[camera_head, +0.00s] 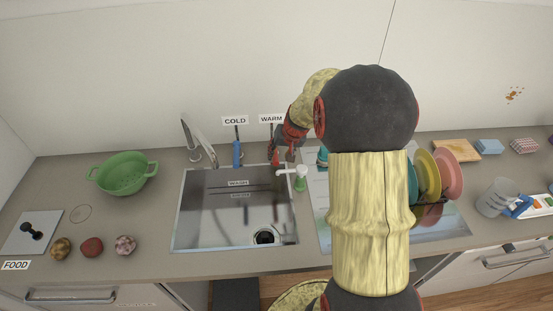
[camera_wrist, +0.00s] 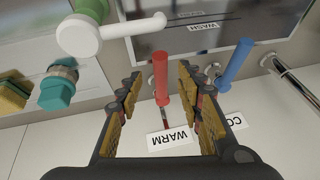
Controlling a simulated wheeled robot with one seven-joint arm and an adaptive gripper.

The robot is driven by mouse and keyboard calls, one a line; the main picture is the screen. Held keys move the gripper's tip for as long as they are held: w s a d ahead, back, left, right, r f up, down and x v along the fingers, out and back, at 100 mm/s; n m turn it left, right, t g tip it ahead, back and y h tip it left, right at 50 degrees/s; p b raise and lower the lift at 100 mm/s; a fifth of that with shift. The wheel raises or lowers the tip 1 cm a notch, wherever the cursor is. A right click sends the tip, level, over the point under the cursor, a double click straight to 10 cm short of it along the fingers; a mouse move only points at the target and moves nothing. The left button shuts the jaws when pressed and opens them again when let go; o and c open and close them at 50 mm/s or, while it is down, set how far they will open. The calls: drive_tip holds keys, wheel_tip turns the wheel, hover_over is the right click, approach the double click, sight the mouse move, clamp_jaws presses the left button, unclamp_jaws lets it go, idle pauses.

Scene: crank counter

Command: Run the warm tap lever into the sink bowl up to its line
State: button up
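The warm tap lever is a red handle, seen between my fingers in the wrist view (camera_wrist: 160,78) and at the back of the counter in the head view (camera_head: 275,157). Its WARM sign (camera_wrist: 170,139) is behind it. My gripper (camera_wrist: 158,82) is open, with one finger on each side of the red lever; I cannot tell whether either touches it. The steel sink bowl (camera_head: 205,225) has dark lines and labels on its back wall, one reading WASH (camera_head: 238,183). Its drain (camera_head: 264,237) shows, and I see no clear water surface. The faucet (camera_head: 198,143) stands behind the bowl.
The blue cold lever (camera_head: 237,153) stands left of the warm one. A green bottle with a white spout (camera_head: 300,172) is close by on the right. A teal-capped object (camera_wrist: 57,88) is beside my gripper. A green colander (camera_head: 123,174) stands left of the sink; plates (camera_head: 449,175) stand right.

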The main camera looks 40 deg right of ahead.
sight(276, 158)
drive_tip(key=x, duration=0.5)
drive_tip(key=shift+w+f+b, duration=0.15)
drive_tip(key=shift+f+b, duration=0.1)
drive_tip(key=shift+b, duration=0.15)
drive_tip(key=c, duration=0.3)
clamp_jaws()
idle(0.3)
